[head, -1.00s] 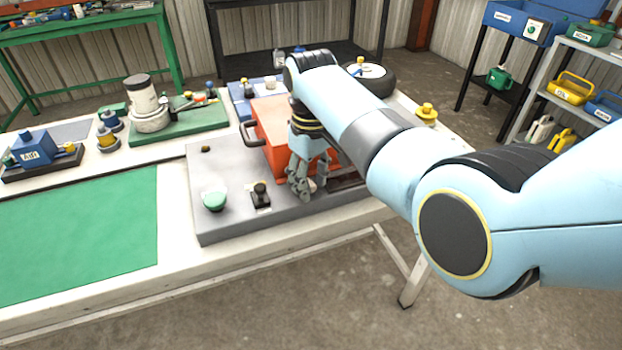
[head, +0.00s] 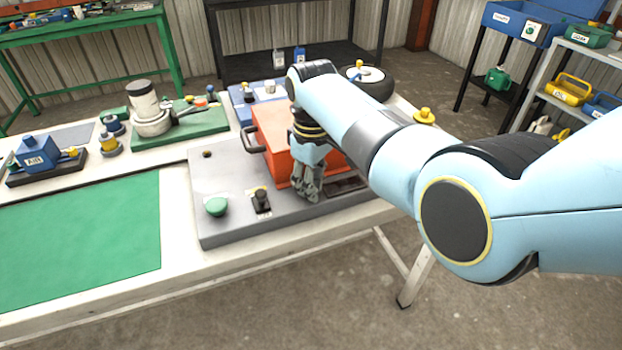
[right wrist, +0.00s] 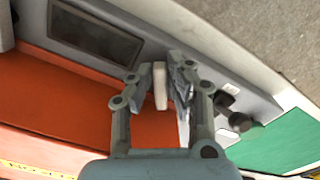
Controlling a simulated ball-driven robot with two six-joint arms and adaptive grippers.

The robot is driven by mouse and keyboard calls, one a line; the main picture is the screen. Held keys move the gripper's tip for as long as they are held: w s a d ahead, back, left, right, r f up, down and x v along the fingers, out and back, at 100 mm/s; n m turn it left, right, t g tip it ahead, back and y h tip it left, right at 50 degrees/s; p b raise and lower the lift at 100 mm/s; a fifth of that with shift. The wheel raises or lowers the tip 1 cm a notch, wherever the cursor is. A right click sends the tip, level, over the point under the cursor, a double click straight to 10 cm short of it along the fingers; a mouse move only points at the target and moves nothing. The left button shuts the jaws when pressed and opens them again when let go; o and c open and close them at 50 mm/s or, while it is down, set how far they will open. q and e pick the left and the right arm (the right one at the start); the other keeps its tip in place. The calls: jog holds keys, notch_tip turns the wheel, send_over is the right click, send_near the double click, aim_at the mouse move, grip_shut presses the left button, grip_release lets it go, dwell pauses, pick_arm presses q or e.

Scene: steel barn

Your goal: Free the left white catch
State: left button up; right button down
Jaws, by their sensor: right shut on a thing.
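An orange box (head: 270,125) with a dark handle on its left side stands on a grey base plate (head: 230,228). My right gripper (head: 308,194) points down at the box's front side. In the right wrist view, my right gripper (right wrist: 162,78) is shut on a small white catch (right wrist: 160,90), which stands between its two fingertips. In the head view the fingers and arm hide the catch and part of the box front. A second white catch cannot be made out clearly. My left gripper is not in view.
A green button (head: 216,206) and a black knob switch (head: 261,198) are left of the gripper on the plate. A dark recess (right wrist: 95,33) lies beside the box. A green mat (head: 80,235) leaves clear room at the left.

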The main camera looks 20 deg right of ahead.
jog(key=shift+w+d+r+n+p, duration=0.1)
jog(key=shift+d+r+n+p, duration=0.1)
jog(key=shift+n+p, duration=0.55)
jog(key=n, duration=0.3)
jog(key=shift+w+d+p, duration=0.15)
jog(key=shift+w+p, duration=0.05)
jog(key=shift+p, duration=0.15)
jog(key=shift+w+d+f+n+p, duration=0.1)
jog(key=shift+n+p, duration=0.05)
jog(key=shift+n, duration=0.5)
jog(key=shift+w+n+p, duration=0.1)
jog(key=shift+n+p, duration=0.05)
jog(key=shift+n, duration=0.45)
jog(key=shift+w+n, duration=0.3)
jog(key=shift+n, duration=1)
jog(key=c, duration=1.3)
grip_release()
